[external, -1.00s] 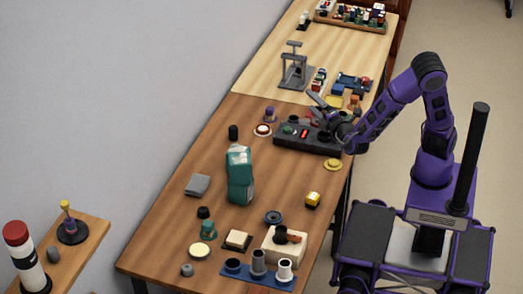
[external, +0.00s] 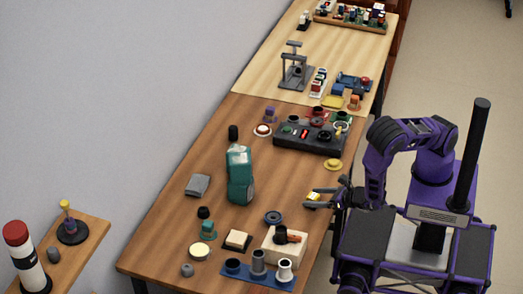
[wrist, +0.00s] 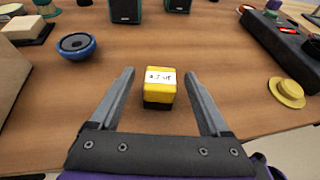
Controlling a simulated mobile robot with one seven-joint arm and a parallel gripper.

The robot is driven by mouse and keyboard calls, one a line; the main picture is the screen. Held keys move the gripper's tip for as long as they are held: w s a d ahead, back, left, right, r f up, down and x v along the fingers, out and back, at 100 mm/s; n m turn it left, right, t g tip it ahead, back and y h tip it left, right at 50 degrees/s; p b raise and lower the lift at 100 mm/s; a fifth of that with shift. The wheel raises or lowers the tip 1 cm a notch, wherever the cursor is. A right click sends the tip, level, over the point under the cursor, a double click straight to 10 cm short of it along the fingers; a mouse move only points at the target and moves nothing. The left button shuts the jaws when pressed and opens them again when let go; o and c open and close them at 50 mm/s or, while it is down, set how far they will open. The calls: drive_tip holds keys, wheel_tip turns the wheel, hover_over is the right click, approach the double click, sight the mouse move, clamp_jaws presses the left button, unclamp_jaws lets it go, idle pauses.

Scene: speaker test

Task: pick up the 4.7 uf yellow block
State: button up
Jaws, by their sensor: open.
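The yellow block (wrist: 160,84) has a black base and a white label that seems to read 4.7 uF. It stands on the wooden table between the two fingers of my gripper (wrist: 160,95) in the wrist view. The fingers are open, with a gap on each side of the block. In the external view my gripper (external: 322,198) is low at the table's right edge, around the block (external: 314,196), which is partly hidden by a finger.
A blue ring-shaped dish (wrist: 76,45) is to the left of the block. A yellow disc (wrist: 287,92) and a dark control box (wrist: 285,40) are to the right. A beige box (external: 270,248) stands nearer the front. The table around the block is clear.

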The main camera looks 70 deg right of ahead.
drive_tip(key=x, duration=0.4)
clamp_jaws()
idle(0.4)
